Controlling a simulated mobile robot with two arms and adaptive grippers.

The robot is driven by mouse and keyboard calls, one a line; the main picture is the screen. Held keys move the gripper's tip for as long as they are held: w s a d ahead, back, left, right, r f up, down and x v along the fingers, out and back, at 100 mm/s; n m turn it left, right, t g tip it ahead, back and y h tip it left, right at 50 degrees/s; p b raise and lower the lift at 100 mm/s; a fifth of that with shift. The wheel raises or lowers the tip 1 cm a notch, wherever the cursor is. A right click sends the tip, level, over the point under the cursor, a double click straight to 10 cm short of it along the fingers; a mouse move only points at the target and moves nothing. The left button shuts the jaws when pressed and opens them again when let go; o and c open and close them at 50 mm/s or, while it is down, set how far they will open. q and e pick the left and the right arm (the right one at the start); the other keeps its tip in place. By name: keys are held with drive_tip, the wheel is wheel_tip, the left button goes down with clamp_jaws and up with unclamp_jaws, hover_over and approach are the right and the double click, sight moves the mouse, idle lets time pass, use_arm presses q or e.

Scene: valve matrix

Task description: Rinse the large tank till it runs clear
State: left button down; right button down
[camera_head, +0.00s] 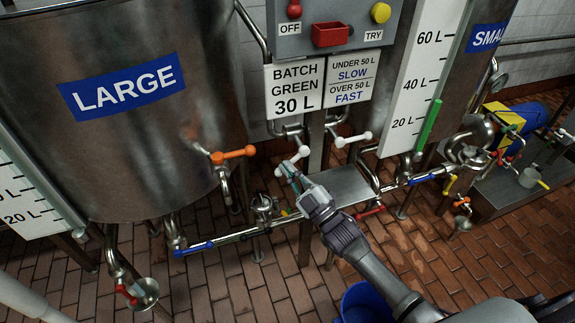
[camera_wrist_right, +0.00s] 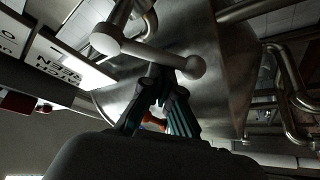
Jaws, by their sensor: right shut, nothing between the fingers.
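The large steel tank (camera_head: 130,160) stands at the left with a blue LARGE label. An orange valve handle (camera_head: 233,154) is on its right side, a blue handle (camera_head: 193,249) on the pipe below it. A red handle (camera_head: 126,293) sits beside a drain funnel (camera_head: 145,290) at lower left. My right gripper (camera_head: 291,174) is shut and empty, with its fingertips close to a white valve handle (camera_head: 293,161). In the right wrist view that white handle (camera_wrist_right: 150,52) lies just beyond the fingertips (camera_wrist_right: 160,88); I cannot tell whether they touch. My left gripper is out of view.
A control panel (camera_head: 340,15) hangs above signs (camera_head: 295,90) reading BATCH GREEN 30 L. Another white handle (camera_head: 353,138), a red handle (camera_head: 370,212) and a blue handle (camera_head: 423,178) are nearby. The small tank (camera_head: 455,85) is at right. A blue bucket (camera_head: 367,300) stands on the floor.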

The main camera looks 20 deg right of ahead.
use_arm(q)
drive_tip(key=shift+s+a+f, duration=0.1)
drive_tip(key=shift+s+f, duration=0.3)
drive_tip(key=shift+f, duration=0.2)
use_arm(e)
drive_tip(key=shift+d+f+n+g, duration=0.25)
drive_tip(key=shift+f+n+g, duration=0.15)
drive_tip(key=shift+n, duration=0.5)
drive_tip(key=shift+y, duration=0.4)
drive_tip(key=shift+r, duration=0.1)
